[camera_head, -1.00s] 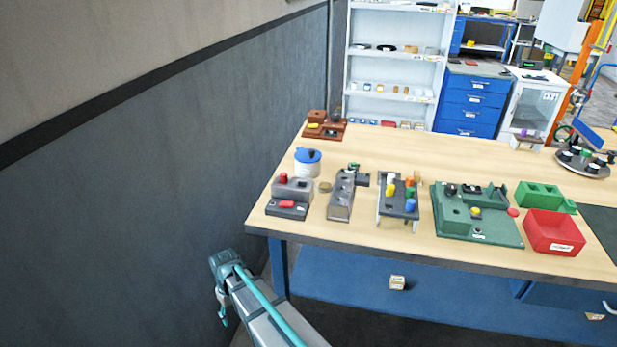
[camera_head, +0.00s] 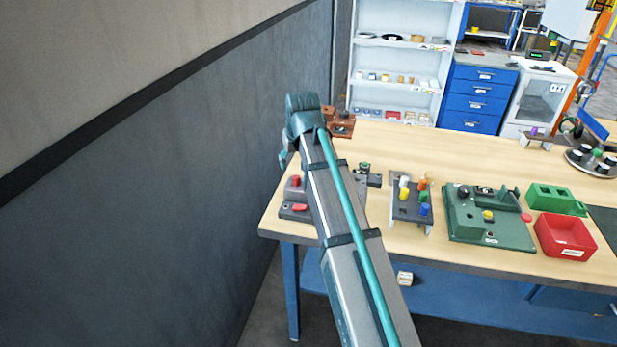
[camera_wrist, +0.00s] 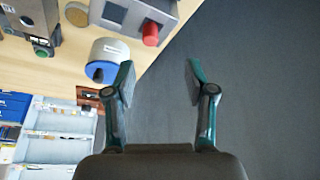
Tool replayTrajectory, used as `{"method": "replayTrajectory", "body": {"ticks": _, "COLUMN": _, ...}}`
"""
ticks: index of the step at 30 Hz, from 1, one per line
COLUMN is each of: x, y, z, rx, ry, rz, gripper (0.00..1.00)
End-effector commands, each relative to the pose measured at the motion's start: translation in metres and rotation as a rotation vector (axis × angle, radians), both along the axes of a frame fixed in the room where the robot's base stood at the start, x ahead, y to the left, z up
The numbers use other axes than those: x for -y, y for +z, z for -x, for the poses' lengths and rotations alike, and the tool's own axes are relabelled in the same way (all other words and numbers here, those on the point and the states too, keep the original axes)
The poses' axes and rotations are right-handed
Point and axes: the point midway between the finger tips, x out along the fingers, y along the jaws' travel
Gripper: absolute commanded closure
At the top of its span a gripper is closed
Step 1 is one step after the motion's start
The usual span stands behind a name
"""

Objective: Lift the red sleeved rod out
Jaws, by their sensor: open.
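A red cylinder (camera_head: 295,181), which may be the red sleeved rod, stands on a stepped grey block (camera_head: 291,195) at the table's left end. A second red piece (camera_head: 299,207) lies low at the block's front. In the wrist view the red cylinder (camera_wrist: 151,34) sticks out of the grey block (camera_wrist: 112,12) near the table edge. My gripper (camera_wrist: 160,70) is open and empty, with floor or wall behind its fingers and the red cylinder ahead of them. In the head view the gripper is raised at the table's left edge, its fingers mostly hidden.
A white container with a blue lid (camera_wrist: 107,60) stands close to my left finger in the wrist view. A rack of coloured pegs (camera_head: 412,208), a green fixture (camera_head: 490,222) and a red bin (camera_head: 565,238) stand to the right. The dark wall (camera_head: 190,180) is at left.

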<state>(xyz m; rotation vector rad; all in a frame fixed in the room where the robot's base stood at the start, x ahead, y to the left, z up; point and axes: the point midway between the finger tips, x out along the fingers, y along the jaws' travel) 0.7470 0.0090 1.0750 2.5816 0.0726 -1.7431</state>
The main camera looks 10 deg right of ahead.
Motion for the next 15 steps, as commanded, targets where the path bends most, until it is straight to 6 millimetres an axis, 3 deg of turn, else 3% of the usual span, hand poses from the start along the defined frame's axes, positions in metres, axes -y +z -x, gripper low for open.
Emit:
{"method": "replayTrajectory", "body": {"ticks": 4, "x": 0.009, "y": 0.009, "z": -0.001, "rx": 0.01, "ry": -0.023, "rz": 0.004, "gripper": 0.45}}
{"method": "replayTrajectory", "body": {"ticks": 15, "x": 0.009, "y": -0.033, "z": -0.018, "rx": 0.008, "ry": -0.023, "rz": 0.005, "gripper": 0.45}}
